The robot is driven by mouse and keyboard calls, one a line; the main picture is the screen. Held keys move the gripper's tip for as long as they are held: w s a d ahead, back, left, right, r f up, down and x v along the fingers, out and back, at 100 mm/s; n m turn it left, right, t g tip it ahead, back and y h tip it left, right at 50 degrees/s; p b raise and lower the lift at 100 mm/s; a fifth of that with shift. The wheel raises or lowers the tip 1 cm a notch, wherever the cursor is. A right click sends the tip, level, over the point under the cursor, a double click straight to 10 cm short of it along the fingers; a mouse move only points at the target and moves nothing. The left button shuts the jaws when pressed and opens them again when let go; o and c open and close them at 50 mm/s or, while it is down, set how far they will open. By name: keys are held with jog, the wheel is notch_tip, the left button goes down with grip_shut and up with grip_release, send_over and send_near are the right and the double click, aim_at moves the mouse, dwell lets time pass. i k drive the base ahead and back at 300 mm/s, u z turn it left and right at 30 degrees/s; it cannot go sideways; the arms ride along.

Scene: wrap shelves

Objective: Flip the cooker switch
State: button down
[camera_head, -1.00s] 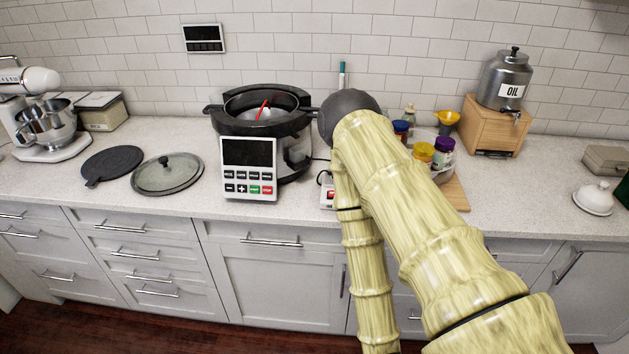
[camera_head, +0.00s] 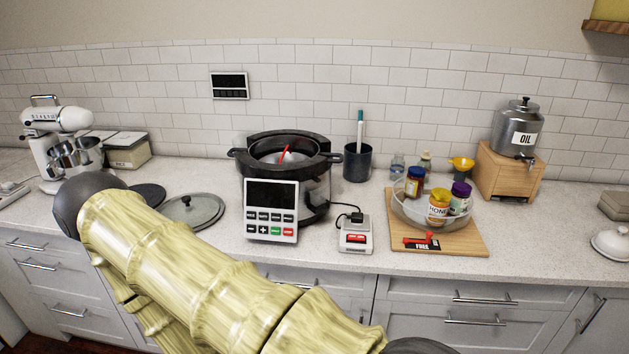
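The cooker (camera_head: 317,190) is a dark round pot with a white front panel (camera_head: 271,228), a black screen and several buttons, one green and one red. It stands at the middle of the counter. To its right lies a small white switch box (camera_head: 356,242) with a red rocker switch (camera_head: 355,239) and a black plug in its back. A cable runs from the plug toward the cooker. Whether the switch is on or off cannot be told. My arm crosses the lower left of the view, left of the switch. My gripper is not visible.
A wooden board (camera_head: 464,239) with a glass bowl of jars and a red-handled tool lies right of the switch box. A dark cup (camera_head: 357,162) stands behind. A glass lid (camera_head: 192,211) lies left of the cooker. The counter in front of the switch box is narrow but clear.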

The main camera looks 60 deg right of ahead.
aim_at(351, 237)
jog(key=u, duration=0.05)
jog(key=k, duration=1.05)
jog(key=z, duration=1.75)
jog(key=i, duration=0.5)
